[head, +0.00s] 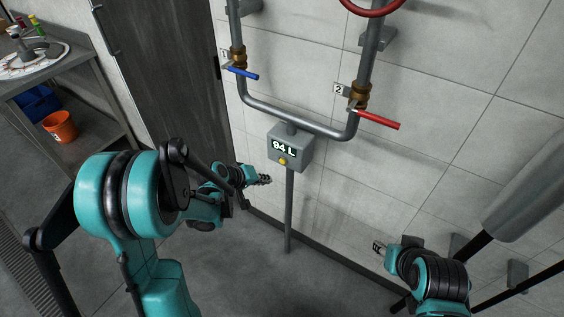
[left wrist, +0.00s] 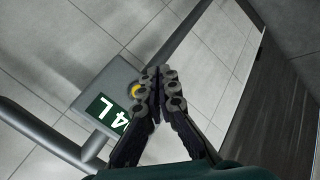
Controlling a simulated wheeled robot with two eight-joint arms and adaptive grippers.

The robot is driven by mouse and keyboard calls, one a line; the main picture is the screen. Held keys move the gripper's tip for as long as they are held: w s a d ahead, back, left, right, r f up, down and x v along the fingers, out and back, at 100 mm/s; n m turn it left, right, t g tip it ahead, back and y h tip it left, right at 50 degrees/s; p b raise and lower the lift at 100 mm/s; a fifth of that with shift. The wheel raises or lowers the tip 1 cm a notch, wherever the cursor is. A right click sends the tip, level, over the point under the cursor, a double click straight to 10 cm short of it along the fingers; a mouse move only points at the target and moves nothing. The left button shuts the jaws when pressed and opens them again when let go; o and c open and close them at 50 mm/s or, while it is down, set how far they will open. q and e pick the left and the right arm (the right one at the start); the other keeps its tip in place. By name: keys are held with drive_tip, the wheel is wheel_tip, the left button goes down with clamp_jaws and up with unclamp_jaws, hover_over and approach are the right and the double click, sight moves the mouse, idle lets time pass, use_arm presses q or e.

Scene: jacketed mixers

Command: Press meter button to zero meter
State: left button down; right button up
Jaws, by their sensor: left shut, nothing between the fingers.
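The grey meter box (head: 290,148) sits on a vertical post below the U-shaped pipe. Its display (head: 284,147) reads 94 L. The yellow button (head: 283,161) is below the display. My left gripper (head: 265,180) is shut and empty, to the left of and lower than the button in the head view. In the left wrist view the shut fingers (left wrist: 160,85) overlap part of the yellow button (left wrist: 135,90) and the display (left wrist: 103,113); contact cannot be told. My right gripper (head: 378,247) is low at the right, away from the meter; its finger gap is too small to judge.
A blue-handled valve (head: 243,73) tagged 1 and a red-handled valve (head: 378,119) tagged 2 are on the pipes above the meter. The meter post (head: 289,210) reaches the floor. A metal table (head: 60,70) with an orange bucket (head: 60,126) stands at the left.

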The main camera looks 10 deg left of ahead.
use_arm(q)
drive_tip(key=w+d, duration=0.2)
drive_tip(key=w, duration=0.4)
drive_tip(key=shift+d, duration=0.15)
idle(1.3)
drive_tip(key=shift+w+d, duration=0.1)
drive_tip(key=shift+w, duration=0.25)
drive_tip(key=shift+w+d, duration=0.15)
drive_tip(key=shift+w, duration=0.3)
idle(0.7)
drive_tip(key=shift+s, duration=0.1)
drive_tip(key=shift+s+a+b, duration=0.3)
drive_tip(key=shift+s, duration=0.45)
drive_tip(key=s, duration=0.1)
drive_tip(key=s+a, duration=0.1)
drive_tip(key=s, duration=0.2)
drive_tip(key=shift+s+a, duration=0.35)
drive_tip(key=shift+a, duration=0.05)
